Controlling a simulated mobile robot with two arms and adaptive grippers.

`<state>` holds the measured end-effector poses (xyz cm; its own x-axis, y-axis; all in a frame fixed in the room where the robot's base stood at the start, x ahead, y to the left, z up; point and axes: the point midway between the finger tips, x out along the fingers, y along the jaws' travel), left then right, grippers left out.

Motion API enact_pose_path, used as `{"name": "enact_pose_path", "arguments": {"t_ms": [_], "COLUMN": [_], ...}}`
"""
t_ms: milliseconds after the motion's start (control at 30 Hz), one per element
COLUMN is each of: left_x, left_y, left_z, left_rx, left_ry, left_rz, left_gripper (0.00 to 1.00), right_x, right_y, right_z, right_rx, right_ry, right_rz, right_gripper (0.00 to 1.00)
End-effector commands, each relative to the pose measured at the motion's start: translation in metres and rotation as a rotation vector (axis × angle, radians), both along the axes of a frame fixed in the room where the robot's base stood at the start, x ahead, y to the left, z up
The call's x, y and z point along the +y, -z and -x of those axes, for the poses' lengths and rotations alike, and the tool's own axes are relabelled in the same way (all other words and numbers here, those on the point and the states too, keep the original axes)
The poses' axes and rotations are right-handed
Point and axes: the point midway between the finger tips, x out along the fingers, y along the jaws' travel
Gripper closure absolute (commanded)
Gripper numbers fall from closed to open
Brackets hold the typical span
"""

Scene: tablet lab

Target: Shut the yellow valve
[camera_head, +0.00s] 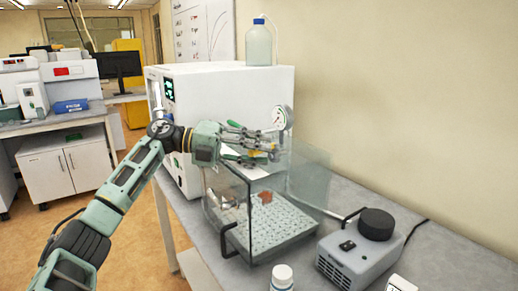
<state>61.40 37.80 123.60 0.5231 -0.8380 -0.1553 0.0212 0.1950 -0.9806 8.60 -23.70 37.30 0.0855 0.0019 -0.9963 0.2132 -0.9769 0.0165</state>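My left arm reaches in from the left, and my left gripper (268,147) is above the clear-walled box, just below and left of the round gauge (279,118). Its two fingers are spread apart. A small yellow piece (263,148), which seems to be the yellow valve, shows between and beside the fingertips. The fingers hide most of it, so I cannot tell its handle angle or whether the fingers touch it. My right gripper is not in view.
The clear box (233,213) holds a perforated white plate (270,225). A white instrument (235,95) with a bottle (259,45) on top stands behind. A grey pump (355,262) and a white-capped bottle (282,277) are at the front. Bare bench (450,255) lies at right.

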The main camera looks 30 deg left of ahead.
Motion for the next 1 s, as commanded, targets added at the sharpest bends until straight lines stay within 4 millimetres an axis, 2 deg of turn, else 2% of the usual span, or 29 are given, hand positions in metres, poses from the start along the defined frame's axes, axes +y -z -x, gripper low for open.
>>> {"name": "enact_pose_path", "arguments": {"t_ms": [300, 667, 1000], "left_x": [-0.003, -0.0027, -0.0026], "left_y": [0.0009, 0.0007, 0.0012], "left_z": [-0.0019, -0.0017, -0.0015], "left_rx": [0.0, 0.0, 0.002], "left_ry": [-0.001, -0.001, 0.0], "left_rz": [0.0, 0.0, -0.001], "left_gripper": [0.68, 1.0, 1.0], "right_x": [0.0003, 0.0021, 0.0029], "right_y": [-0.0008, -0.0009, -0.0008], "right_z": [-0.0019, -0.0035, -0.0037], "right_rx": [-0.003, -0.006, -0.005], "right_ry": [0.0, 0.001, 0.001], "right_rz": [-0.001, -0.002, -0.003], "right_gripper": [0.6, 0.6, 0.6]}}
